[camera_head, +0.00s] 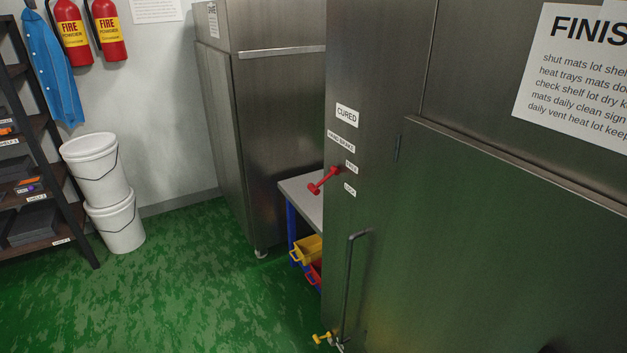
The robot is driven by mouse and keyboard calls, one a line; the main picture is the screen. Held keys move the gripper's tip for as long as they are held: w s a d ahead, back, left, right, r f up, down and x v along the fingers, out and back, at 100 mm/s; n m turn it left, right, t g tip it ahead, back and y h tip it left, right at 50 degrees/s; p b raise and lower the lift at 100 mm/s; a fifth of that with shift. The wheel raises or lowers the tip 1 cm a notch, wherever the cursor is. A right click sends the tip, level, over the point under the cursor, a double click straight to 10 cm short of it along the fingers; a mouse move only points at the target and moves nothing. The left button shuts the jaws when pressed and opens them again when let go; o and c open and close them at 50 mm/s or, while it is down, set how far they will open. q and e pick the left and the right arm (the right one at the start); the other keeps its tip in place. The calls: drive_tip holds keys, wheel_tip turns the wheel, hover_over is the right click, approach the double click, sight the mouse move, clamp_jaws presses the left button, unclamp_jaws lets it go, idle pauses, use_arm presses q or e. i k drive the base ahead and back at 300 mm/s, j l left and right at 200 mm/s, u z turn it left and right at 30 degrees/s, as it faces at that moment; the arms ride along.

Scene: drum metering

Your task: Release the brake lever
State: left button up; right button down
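A red brake lever (322,182) sticks out from the left part of the large steel cabinet (480,230), under a label that seems to read "HAND BRAKE" (341,142). Two small labels sit to the right of the lever. The upper one (351,167) is too small to read surely, and the lower one (350,188) seems to read "LOCK". The lever slants, with its knob end at lower left and its other end near the upper label. Neither of my grippers is in view, and nothing touches the lever.
A grey-topped table (301,190) with blue legs stands behind the lever, with yellow (307,249) and red bins below. A vertical handle (350,285) is on the cabinet front. White buckets (115,222) are stacked at left beside a shelf rack (50,190). Green floor (190,290) is clear.

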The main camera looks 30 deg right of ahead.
sight(315, 189)
drive_tip(key=i+l, duration=0.2)
drive_tip(key=i, duration=0.2)
drive_tip(key=i+l, duration=0.2)
drive_tip(key=i, duration=0.2)
drive_tip(key=i+l, duration=0.2)
drive_tip(key=i, duration=0.25)
drive_tip(key=l+z, duration=0.05)
